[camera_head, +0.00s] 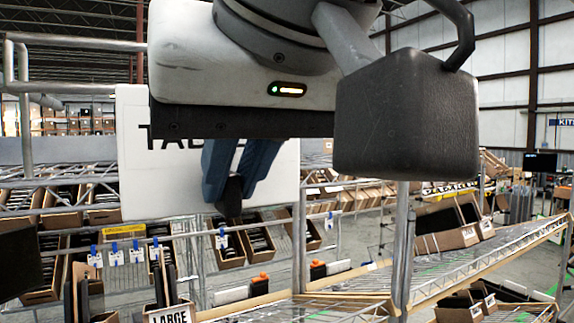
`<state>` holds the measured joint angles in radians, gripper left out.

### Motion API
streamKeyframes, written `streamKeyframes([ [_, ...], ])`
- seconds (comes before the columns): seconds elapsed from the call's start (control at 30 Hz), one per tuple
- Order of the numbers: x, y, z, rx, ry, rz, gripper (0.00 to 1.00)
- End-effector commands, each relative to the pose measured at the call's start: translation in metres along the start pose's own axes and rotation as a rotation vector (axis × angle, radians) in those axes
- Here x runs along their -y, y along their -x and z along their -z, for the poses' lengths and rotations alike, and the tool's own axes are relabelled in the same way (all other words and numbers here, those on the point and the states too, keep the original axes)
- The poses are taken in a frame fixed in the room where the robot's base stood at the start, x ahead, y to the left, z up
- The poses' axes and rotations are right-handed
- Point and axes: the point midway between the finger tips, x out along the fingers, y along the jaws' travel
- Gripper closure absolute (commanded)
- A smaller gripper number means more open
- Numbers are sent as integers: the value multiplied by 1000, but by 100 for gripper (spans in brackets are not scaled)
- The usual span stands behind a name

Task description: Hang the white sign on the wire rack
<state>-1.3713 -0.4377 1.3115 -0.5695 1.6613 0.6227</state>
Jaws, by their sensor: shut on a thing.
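A white sign (150,185) with large dark letters, partly readable as "TAB", hangs upright in the left middle of the head view. My gripper (230,195) is in front of it, with its dark blue fingers and black tip against the sign's lower middle. It is shut on the sign, though the grip itself is partly covered by my wrist. My wrist also covers the sign's upper edge and some letters. The wire rack (303,240) stands behind and below, with metal posts and wire shelves. Whether the sign touches the rack cannot be told.
Tilted cartons (255,240) fill the rack shelves, several with blue and white tags. A box labelled "LARGE" (170,314) is at the bottom. A wire shelf (480,258) slopes along the right. A metal rail (75,40) runs at upper left.

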Motion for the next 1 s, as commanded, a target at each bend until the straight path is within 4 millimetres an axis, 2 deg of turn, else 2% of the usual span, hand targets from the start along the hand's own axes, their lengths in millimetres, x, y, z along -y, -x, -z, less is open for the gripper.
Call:
streamKeyframes([
  [1.0, -3, -58, 59, -1, -7, -7, 100],
])
